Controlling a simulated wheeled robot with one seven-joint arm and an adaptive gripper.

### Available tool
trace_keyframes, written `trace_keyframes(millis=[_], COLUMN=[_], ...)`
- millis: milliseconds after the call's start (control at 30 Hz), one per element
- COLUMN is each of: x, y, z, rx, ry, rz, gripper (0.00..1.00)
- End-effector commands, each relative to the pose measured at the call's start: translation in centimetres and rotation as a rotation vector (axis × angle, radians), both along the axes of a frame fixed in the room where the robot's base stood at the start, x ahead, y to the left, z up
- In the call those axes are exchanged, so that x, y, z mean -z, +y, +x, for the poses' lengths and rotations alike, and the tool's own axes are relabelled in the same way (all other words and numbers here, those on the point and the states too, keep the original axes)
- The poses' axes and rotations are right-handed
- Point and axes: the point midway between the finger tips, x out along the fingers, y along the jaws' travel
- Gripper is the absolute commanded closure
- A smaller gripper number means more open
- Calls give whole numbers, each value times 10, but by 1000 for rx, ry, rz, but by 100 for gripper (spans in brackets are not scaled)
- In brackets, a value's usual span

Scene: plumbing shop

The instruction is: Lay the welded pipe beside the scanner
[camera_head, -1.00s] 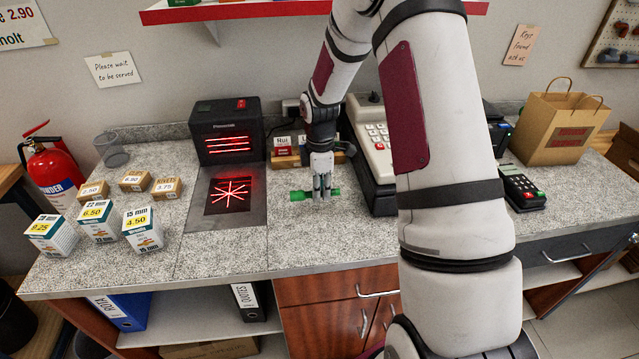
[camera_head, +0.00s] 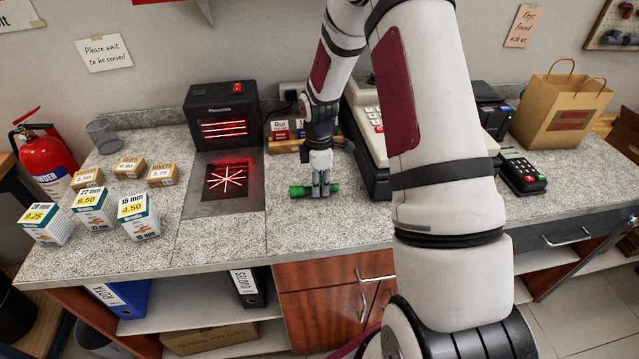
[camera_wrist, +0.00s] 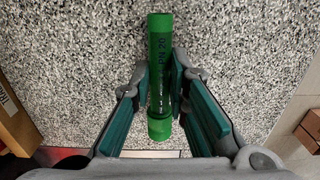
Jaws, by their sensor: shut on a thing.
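The welded pipe is a short green tube (camera_head: 328,189) with a thicker collar at each end. It also shows in the wrist view (camera_wrist: 160,40), marked "PN 20". My gripper (camera_head: 318,188) points down and is shut on the middle of the pipe, one finger on each side in the wrist view (camera_wrist: 161,75). The scanner (camera_head: 222,130) is a black upright box with red light lines and a flat plate with a red star-pattern window (camera_head: 228,181). The pipe is right of that plate, apart from it, at or just above the counter; I cannot tell if it touches.
A cash register (camera_head: 368,150) stands close to the right of my gripper. A small wooden rack (camera_head: 287,146) is behind it. Several priced boxes (camera_head: 92,207) stand left of the scanner. The speckled counter (camera_head: 320,228) in front of the pipe is clear.

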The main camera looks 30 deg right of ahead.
Motion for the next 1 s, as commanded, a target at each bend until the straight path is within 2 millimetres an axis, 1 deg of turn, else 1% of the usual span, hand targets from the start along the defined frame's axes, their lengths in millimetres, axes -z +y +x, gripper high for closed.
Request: trace_keyframes(millis=[33,67,100,133,400,533,667,900,1000], x=[0,0,0,0,0,-8,-27,-77,-94], y=[0,0,0,0,0,0,0,0,0], z=[0,0,0,0,0,1,1,2,1], rx=[0,0,0,0,0,0,0,1,2], ry=[0,0,0,0,0,-2,-5,-5,-5], rz=[0,0,0,0,0,-1,-1,-1,-1], gripper=[80,74,64,61,61,61,61,61,61])
